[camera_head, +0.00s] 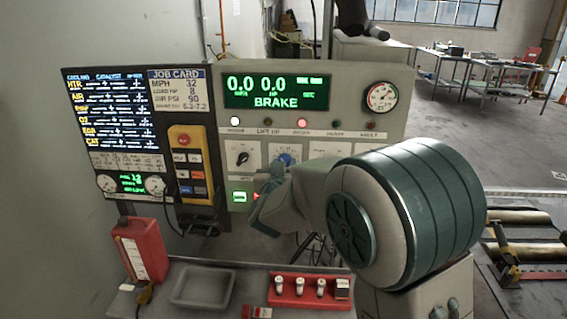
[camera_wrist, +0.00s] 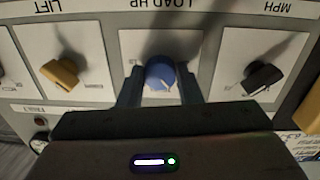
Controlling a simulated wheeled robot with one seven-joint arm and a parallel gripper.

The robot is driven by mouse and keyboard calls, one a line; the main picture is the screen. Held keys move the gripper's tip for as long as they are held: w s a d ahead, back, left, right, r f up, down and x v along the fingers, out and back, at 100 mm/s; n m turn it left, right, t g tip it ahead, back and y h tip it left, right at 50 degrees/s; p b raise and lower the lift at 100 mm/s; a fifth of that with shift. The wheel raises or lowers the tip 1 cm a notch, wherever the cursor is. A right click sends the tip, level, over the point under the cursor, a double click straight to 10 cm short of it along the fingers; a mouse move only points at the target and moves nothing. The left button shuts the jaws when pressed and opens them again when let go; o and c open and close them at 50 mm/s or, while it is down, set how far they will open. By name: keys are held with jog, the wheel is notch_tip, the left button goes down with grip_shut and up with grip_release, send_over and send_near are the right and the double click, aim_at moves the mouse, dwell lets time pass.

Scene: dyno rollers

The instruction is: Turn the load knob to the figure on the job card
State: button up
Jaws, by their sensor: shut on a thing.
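The blue load knob (camera_wrist: 160,72) sits on a white plate marked LOAD HP, which appears upside down in the wrist view. My gripper (camera_wrist: 160,88) is shut on it, one finger at each side. A small pale pointer mark shows on the knob's lower right in that view. In the head view the knob (camera_head: 284,158) shows just above my gripper (camera_head: 270,180), partly hidden by it. The job card (camera_head: 178,88) at the panel's upper left reads MPH 32, LOAD HP 8 and AIR PSI 90. The green display (camera_head: 276,92) reads 0.0, 0.0 and BRAKE.
A black MPH knob (camera_wrist: 264,76) and a yellow LIFT knob (camera_wrist: 62,74) flank the load knob. A yellow pendant (camera_head: 186,165) hangs left of the knobs. Below stand a red jug (camera_head: 140,248), a grey tray (camera_head: 203,301) and a red vial rack (camera_head: 308,303). Rollers (camera_head: 528,217) lie at right.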

jog(key=shift+n, duration=0.6)
jog(key=o, duration=1)
jog(key=shift+c, duration=0.2)
jog(key=s+a+b, duration=0.1)
jog(key=s+b, duration=0.1)
jog(key=s, duration=1.1)
jog(key=shift+s+r, duration=0.15)
jog(key=shift+s, duration=0.25)
